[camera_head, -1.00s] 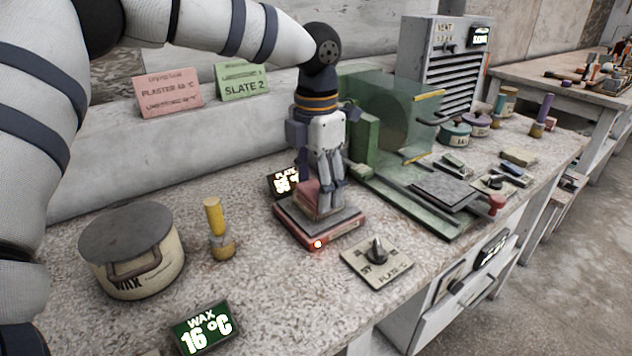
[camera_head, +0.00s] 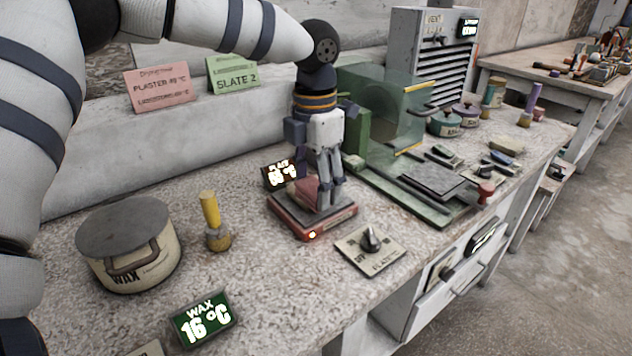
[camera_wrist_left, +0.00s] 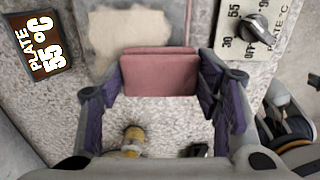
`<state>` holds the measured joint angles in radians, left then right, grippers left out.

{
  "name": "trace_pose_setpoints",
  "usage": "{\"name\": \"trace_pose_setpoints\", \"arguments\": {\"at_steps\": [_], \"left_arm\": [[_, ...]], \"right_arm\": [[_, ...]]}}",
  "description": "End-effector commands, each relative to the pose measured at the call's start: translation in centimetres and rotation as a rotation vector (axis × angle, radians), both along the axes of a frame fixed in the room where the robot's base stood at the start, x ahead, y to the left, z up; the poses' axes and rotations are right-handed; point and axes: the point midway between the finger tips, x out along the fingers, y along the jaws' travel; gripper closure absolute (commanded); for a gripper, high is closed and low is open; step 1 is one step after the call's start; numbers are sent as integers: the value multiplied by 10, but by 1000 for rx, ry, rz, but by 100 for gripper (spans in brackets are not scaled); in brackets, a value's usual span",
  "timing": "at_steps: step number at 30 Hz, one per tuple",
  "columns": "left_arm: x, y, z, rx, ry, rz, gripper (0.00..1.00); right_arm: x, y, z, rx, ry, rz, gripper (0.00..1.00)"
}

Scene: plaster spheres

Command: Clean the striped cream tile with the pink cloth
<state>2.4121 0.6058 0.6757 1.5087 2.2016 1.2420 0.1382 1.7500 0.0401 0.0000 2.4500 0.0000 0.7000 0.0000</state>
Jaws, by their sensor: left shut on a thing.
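The pink cloth (camera_wrist_left: 160,72), a folded boxy shape, sits between the fingers of my left gripper (camera_wrist_left: 160,98) in the left wrist view. The gripper is shut on it. In the head view the cloth (camera_head: 307,189) shows at the fingers of my left gripper (camera_head: 325,200), low over the grey-topped red hot plate (camera_head: 318,228). A pale cream patch (camera_wrist_left: 128,32) with ragged edges lies just beyond the cloth in the wrist view. I cannot tell whether it is the tile, and I make out no stripes. Grey, black and orange parts at the wrist view's right edge may be my right gripper (camera_wrist_left: 285,125); its fingers are unclear.
The plate's display (camera_head: 282,174) stands behind it and its dial panel (camera_head: 370,246) lies in front. A wax pot (camera_head: 130,262), yellow-handled brush (camera_head: 213,222) and wax display (camera_head: 205,318) stand left. A green guarded machine (camera_head: 385,105) stands close on the right.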

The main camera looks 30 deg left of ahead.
Motion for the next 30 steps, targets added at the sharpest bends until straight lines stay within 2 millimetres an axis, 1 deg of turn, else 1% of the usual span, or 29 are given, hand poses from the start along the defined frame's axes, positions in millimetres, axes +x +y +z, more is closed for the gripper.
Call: {"name": "trace_pose_setpoints", "arguments": {"at_steps": [3,8,16,20,25,30], "left_arm": [[5,10,-1,-1,3,2,65],[7,16,0,-1,3,0,65],[14,33,0,-1,3,1,65],[13,31,2,0,0,-2,65],[7,18,5,0,-4,-3,65],[4,11,3,0,0,-1,65]], "right_arm": [[-3,0,-2,0,10,0,19],[-4,0,-3,0,14,0,19],[-7,0,-7,0,28,0,19],[-5,0,-5,0,20,0,19],[1,0,1,0,-2,0,19],[1,0,1,0,-4,0,19]]}}
